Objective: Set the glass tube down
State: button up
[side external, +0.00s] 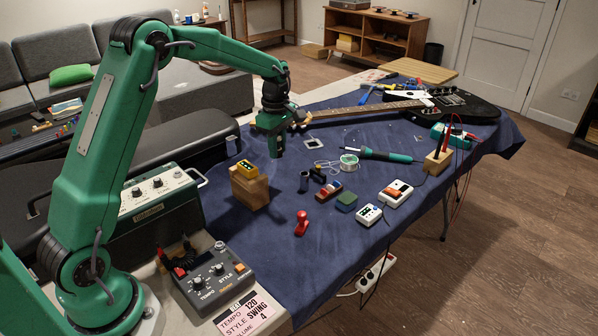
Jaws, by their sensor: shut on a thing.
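My gripper (273,150) points down above the left part of the blue cloth (340,262), behind and to the right of the wooden block. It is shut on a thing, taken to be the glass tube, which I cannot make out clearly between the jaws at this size. A small grey, see-through-looking cylinder (232,146) stands apart from the gripper, to its left near the cloth's edge. A dark blue cylinder (304,182) stands on the cloth to the right of the gripper.
A black guitar (450,107) lies behind. The front cloth is clear.

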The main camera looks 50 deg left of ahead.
jog(key=a+f, duration=0.2)
jog(key=a, duration=0.2)
jog(key=w+a+f, duration=0.1)
jog(key=a+f, duration=0.1)
jog(key=a, duration=0.2)
jog(key=a+f, duration=0.3)
jog(key=a, duration=0.1)
jog(key=shift+w, duration=0.2)
jog(key=shift+f, duration=2.05)
jog(key=shift+f, duration=0.15)
jog(key=o, duration=0.8)
jog(key=shift+c, duration=0.2)
notch_tip(320, 180, up, 12)
jog(key=shift+r, duration=0.2)
